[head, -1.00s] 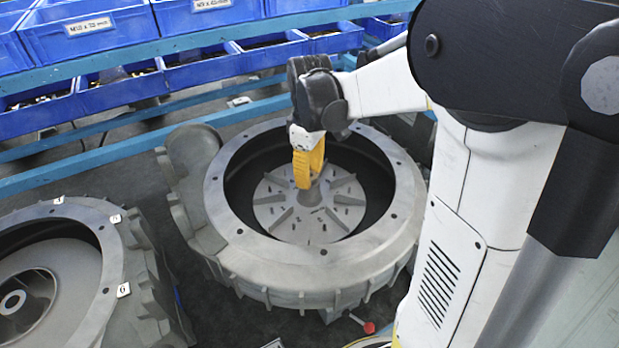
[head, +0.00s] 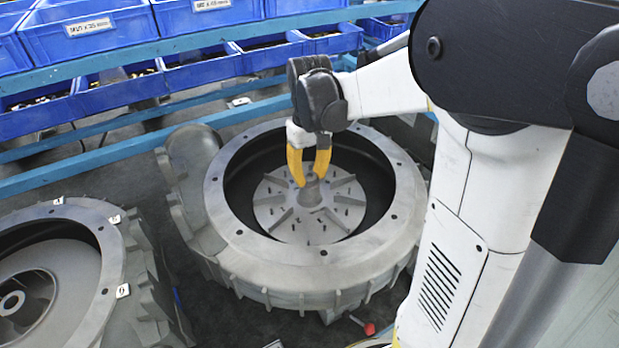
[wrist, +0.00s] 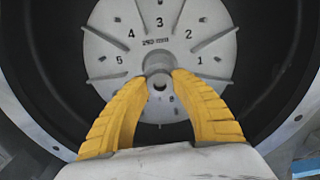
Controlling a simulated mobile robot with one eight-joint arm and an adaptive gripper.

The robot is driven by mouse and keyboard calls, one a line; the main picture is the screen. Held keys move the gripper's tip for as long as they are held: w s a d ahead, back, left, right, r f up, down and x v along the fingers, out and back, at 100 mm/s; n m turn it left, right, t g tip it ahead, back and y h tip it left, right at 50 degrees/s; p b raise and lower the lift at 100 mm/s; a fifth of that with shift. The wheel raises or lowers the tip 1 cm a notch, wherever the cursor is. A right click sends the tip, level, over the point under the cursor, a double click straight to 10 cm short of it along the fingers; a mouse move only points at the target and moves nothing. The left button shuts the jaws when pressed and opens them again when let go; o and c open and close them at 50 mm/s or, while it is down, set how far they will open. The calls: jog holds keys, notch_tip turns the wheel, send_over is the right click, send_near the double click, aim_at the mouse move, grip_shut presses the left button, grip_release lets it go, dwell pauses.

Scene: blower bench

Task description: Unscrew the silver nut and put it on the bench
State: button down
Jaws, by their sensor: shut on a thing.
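My gripper (head: 309,182) points down into the open round housing (head: 290,262), its two yellow fingers at the hub (head: 313,196) of the grey finned impeller. In the wrist view my gripper (wrist: 162,77) has its fingertips either side of a small silver piece with a dark hole, which I take to be the silver nut (wrist: 160,83). The fingers are shut on it. It is at the middle of the numbered impeller disc (wrist: 120,65), in front of the round hub. The fingertips partly hide it, and its thread is not visible.
A second open housing (head: 112,290) stands at the lower left. Blue bins (head: 95,30) fill the racks behind, above teal rails (head: 100,155). The raised flange of the housing surrounds my gripper. A small red knob (head: 369,329) is at its front.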

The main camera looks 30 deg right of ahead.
jog(key=n, duration=0.6)
jog(key=shift+n, duration=0.4)
jog(key=n, duration=1.2)
jog(key=shift+n, duration=0.3)
jog(key=n, duration=0.5)
jog(key=shift+n, duration=0.3)
jog(key=c, duration=1.4)
grip_release()
jog(key=shift+c, duration=0.2)
